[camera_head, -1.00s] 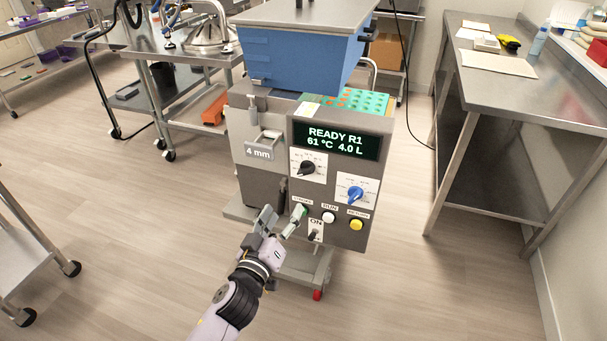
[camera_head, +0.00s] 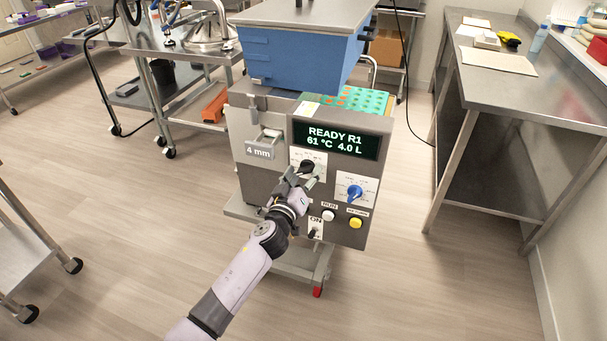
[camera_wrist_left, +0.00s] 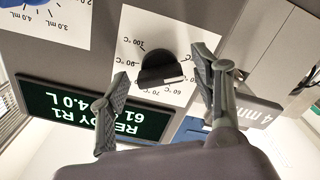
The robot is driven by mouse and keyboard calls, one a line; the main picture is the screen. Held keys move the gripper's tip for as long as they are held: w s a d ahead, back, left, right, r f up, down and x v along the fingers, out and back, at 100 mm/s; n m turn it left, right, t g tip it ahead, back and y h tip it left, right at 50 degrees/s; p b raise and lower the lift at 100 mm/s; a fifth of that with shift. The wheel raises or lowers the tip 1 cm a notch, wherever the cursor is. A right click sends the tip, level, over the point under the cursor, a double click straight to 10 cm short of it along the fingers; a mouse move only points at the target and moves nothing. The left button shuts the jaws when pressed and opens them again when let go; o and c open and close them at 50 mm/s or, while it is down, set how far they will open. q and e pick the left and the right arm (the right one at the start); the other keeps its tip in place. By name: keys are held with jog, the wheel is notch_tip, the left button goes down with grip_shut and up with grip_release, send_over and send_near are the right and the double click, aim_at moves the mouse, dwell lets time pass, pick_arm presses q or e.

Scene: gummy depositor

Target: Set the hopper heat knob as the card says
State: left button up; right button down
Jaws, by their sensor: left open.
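The hopper heat knob (camera_head: 307,166) is black and sits on a white dial plate on the machine's grey front, under the display (camera_head: 336,141). The display reads READY R1, 61 °C, 4.0 L. In the left wrist view, the picture is upside down and the knob (camera_wrist_left: 160,72) shows with °C marks around it and a pale mark on its edge. My left gripper (camera_head: 303,176) is open at the dial. In the wrist view, its fingertips (camera_wrist_left: 163,70) lie either side of the knob; contact cannot be told. No readable setting card shows. My right gripper is out of view.
A blue mL knob (camera_head: 354,192) sits right of the heat knob. White (camera_head: 328,216) and yellow (camera_head: 355,223) buttons and an ON switch (camera_head: 314,234) are below. The blue hopper (camera_head: 297,62) is above. A steel table (camera_head: 540,95) stands right, with clear floor between.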

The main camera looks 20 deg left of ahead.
pick_arm(q)
jog(key=shift+c, duration=0.5)
jog(key=c, duration=1.1)
